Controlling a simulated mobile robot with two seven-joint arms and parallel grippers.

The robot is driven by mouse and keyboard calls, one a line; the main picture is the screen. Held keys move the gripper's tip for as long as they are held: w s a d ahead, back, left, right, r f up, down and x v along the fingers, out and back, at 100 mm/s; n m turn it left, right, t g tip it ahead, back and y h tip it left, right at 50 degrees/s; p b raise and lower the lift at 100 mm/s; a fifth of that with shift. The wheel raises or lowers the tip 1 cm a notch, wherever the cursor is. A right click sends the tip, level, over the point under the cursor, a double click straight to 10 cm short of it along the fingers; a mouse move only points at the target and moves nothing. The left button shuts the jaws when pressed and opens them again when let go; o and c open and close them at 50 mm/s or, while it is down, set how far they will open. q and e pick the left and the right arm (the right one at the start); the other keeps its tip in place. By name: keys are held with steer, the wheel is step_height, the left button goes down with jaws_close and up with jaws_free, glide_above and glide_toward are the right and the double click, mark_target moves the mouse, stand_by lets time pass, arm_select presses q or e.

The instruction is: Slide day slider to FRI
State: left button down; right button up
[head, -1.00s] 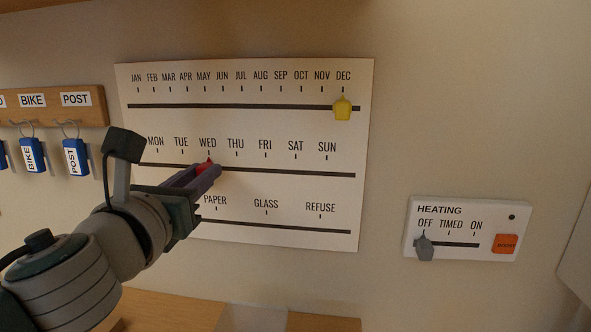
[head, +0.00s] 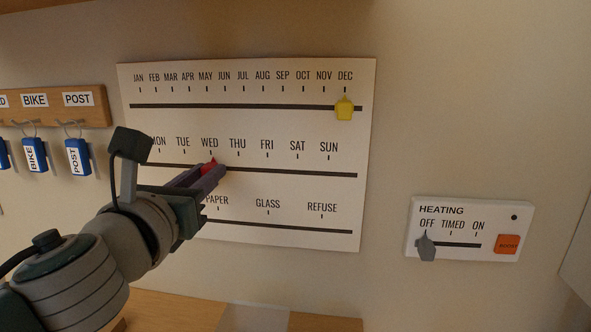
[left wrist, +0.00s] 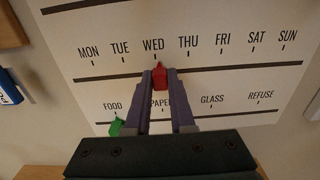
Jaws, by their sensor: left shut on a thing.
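The red day slider (head: 211,165) sits on the middle track of the white calendar board (head: 250,215). Its tip is at the WED mark, a touch to its right. My left gripper (head: 214,172) is shut on the slider, and its fingers hide part of it in the head view. In the left wrist view the red slider (left wrist: 160,77) shows between the two purple fingers (left wrist: 160,88). The FRI label (head: 267,145) is further right along the same track. My right gripper is not in view.
A yellow slider (head: 344,108) is at DEC on the top track. A green slider (left wrist: 116,127) is near FOOD on the bottom track. The day track is clear right of my gripper. A heating panel (head: 467,212) is at the right, and a key rack (head: 88,108) at the left.

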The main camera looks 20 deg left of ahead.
arm_select(q)
steer(key=d, duration=0.2)
steer(key=w+d, duration=0.1)
steer(key=d, duration=0.2)
steer(key=w+d, duration=0.1)
steer(key=d, duration=0.2)
steer(key=shift+a, duration=0.1)
steer(key=c, duration=0.8)
jaws_free()
steer(key=shift+o, duration=0.2)
steer(key=shift+s, duration=0.1)
steer(key=b, duration=0.2)
glide_toward(268, 170)
steer(key=s, duration=0.4)
steer(key=shift+w+d, duration=0.25)
steer(key=shift+d, duration=0.1)
